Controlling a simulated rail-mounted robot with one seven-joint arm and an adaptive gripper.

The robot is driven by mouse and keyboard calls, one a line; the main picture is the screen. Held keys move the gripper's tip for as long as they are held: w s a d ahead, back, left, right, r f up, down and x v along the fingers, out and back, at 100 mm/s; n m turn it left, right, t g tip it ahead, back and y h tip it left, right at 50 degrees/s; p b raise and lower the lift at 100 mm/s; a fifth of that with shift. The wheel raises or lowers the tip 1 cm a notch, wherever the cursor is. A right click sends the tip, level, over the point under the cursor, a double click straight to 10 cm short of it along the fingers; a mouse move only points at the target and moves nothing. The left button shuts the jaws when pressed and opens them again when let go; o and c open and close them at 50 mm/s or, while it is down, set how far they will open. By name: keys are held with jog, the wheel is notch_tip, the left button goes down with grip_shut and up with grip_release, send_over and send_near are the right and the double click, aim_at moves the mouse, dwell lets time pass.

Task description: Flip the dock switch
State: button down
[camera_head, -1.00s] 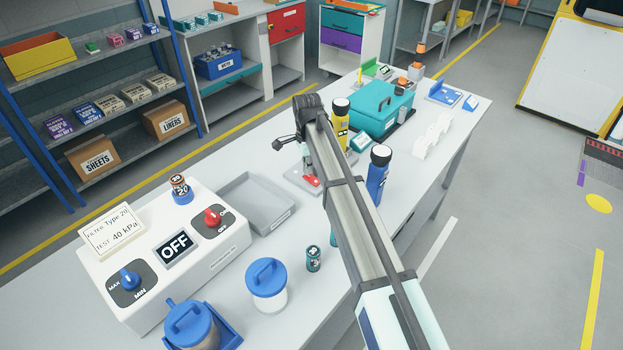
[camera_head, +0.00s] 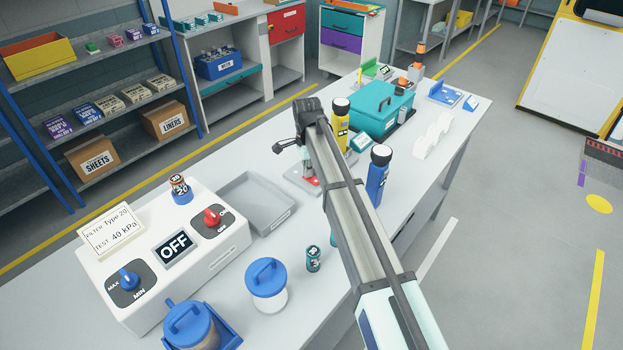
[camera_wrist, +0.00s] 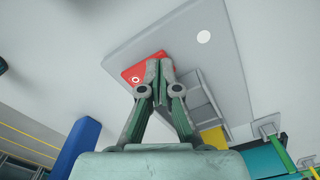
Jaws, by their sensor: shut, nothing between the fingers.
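A red part (camera_wrist: 134,76) with a small white ring mark sits on a light grey plate (camera_wrist: 215,42) in the wrist view. It looks like the dock switch, though I cannot read a label. A stepped grey block (camera_wrist: 207,108) stands beside it on the plate. My gripper (camera_wrist: 158,63) is shut and empty, with its fingertips at the red part and covering some of it. I cannot tell whether they touch. In the head view the red part (camera_head: 311,181) shows beside my arm, which hides much of the plate and my fingertips.
A blue bottle (camera_head: 377,176) and a yellow bottle (camera_head: 340,120) stand close to my arm. A teal case (camera_head: 380,108) is behind them. A grey tray (camera_head: 252,190) and a white control box (camera_head: 222,262) reading OFF are to the left.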

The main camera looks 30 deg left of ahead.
jog(key=shift+r+p, duration=1.8)
jog(key=shift+r, duration=1.65)
